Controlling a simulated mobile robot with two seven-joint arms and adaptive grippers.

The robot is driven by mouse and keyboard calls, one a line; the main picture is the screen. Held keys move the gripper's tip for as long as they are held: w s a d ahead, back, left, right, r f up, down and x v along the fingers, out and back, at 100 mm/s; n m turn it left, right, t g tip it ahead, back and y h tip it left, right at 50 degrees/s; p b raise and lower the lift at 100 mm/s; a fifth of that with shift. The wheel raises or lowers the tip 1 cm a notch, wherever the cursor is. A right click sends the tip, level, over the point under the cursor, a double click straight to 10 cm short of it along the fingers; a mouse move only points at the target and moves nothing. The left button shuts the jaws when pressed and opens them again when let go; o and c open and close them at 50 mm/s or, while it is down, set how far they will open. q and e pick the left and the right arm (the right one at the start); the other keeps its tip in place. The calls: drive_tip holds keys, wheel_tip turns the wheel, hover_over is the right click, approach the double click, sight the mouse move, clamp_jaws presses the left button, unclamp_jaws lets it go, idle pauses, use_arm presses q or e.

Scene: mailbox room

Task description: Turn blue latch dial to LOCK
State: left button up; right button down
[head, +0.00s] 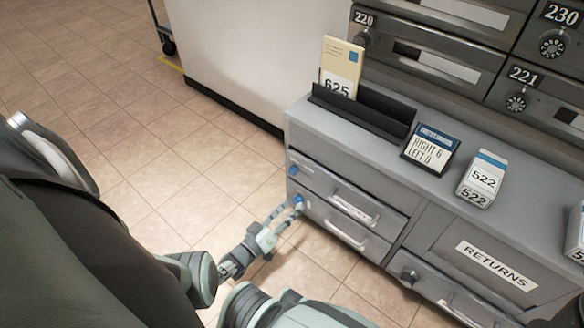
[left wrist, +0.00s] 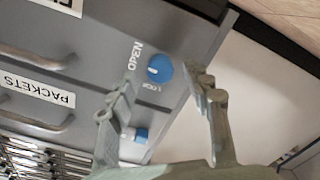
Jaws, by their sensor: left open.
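A blue latch dial (head: 298,203) is at the left end of the lower drawer in the grey cabinet. It also shows in the left wrist view (left wrist: 159,68), between OPEN and LOCK lettering. Its short white mark is on the side facing OPEN. A second blue dial (head: 293,171) is on the drawer above and shows in the left wrist view (left wrist: 141,133). My left gripper (head: 284,208) is open at the lower dial. In the left wrist view its fingers (left wrist: 160,92) lie on either side of that dial; contact cannot be told. My right gripper is not in view.
The drawers have bar handles (head: 347,235) right of the dials. A RETURNS panel (head: 494,263) is further right. Cards and a black holder (head: 362,112) stand on the cabinet top (head: 330,131). Tiled floor (head: 105,130) left of the cabinet is open.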

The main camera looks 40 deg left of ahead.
use_arm(q)
drive_tip(key=shift+w, duration=0.65)
clamp_jaws()
